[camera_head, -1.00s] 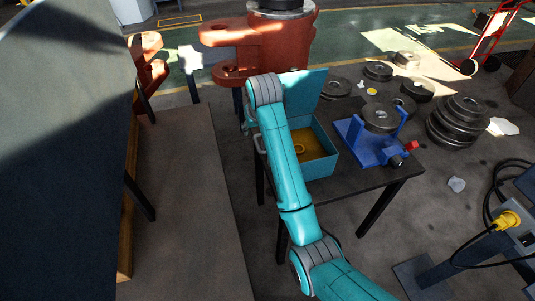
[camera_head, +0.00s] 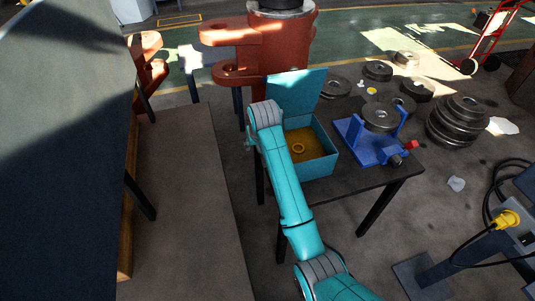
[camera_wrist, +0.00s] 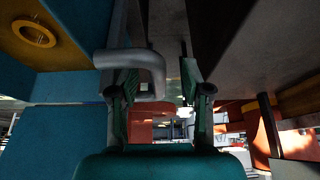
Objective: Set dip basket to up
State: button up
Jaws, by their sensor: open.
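A teal box (camera_head: 318,168) with a raised lid (camera_head: 297,92) stands on the small dark table. A yellow ring (camera_head: 298,148) shows inside it over an amber floor or liquid; I cannot tell which. In the wrist view the box's blue side (camera_wrist: 65,125) is at left, with the ring (camera_wrist: 34,33) above. A grey bent handle (camera_wrist: 130,60) sticks out from that side. My gripper (camera_wrist: 158,78) is open, its left finger close to the handle and its right finger clear of it; contact is unclear. In the head view my arm mostly hides the gripper.
A blue fixture (camera_head: 365,143) with a round die stands right of the box on the dark table (camera_head: 375,179). A brown bench top (camera_head: 185,190) lies at left. An orange-red machine (camera_head: 265,50) stands behind. Several dark discs (camera_head: 458,120) lie at right.

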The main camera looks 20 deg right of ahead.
jog(key=shift+d+f, duration=0.1)
jog(key=shift+d, duration=0.05)
grip_shut()
jog(key=shift+w+r, duration=0.1)
jog(key=shift+r, duration=2.6)
jog(key=shift+c, duration=1.6)
grip_release()
jog(key=shift+r, duration=0.1)
jog(key=o, duration=0.3)
